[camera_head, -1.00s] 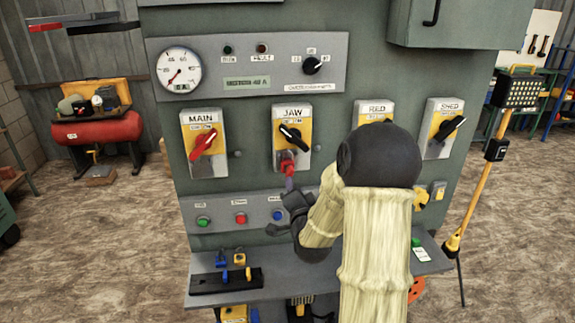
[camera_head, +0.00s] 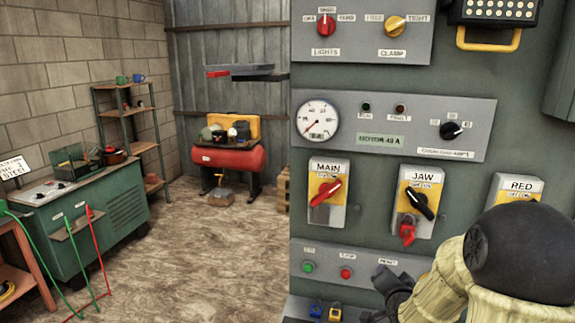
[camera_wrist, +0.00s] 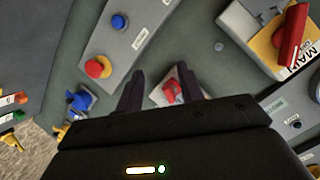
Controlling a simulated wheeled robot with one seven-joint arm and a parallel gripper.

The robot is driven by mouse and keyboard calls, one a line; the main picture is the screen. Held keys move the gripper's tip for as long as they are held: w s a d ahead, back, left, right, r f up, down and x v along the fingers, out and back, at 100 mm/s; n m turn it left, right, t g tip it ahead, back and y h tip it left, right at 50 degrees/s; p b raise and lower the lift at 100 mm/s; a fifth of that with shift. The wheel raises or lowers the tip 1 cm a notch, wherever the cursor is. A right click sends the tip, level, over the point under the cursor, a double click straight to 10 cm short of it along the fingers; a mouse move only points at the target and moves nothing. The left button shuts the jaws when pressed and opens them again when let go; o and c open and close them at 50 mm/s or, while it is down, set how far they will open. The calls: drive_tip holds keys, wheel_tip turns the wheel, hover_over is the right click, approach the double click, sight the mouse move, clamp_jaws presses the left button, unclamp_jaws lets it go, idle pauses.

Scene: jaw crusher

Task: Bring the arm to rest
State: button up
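My gripper (camera_head: 388,288) is low in front of the panel in the head view, below the JAW switch (camera_head: 417,200), partly cut off by my arm. In the wrist view my gripper (camera_wrist: 160,88) has its two dark fingers apart, with nothing seen held between them. A red lock-like piece hangs under the JAW switch (camera_head: 407,232). A red piece on a pale plate (camera_wrist: 172,92) shows beyond the fingers in the wrist view; I cannot tell its distance. My arm is bent, its dark elbow at the right.
The grey-green control panel (camera_head: 470,95) stands close ahead. The MAIN switch (camera_head: 326,192) has a red handle. A small shelf with blue and yellow locks (camera_head: 316,310) juts out below. Open floor (camera_head: 210,255) lies to the left, before a green bench (camera_head: 90,235) and red compressor (camera_head: 228,158).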

drive_tip(key=s+a+f+n+g, duration=0.1)
drive_tip(key=s+a+n+g, duration=0.2)
drive_tip(key=s, duration=0.4)
drive_tip(key=s+a+f+n+g+y, duration=0.1)
drive_tip(key=s+a+f+n+g, duration=0.1)
drive_tip(key=s, duration=0.5)
drive_tip(key=s+a+f+n+g+y+p, duration=0.1)
drive_tip(key=s+a+n+g, duration=0.4)
drive_tip(key=s+a+g, duration=0.1)
drive_tip(key=shift+s+f, duration=0.25)
drive_tip(key=shift+s, duration=0.5)
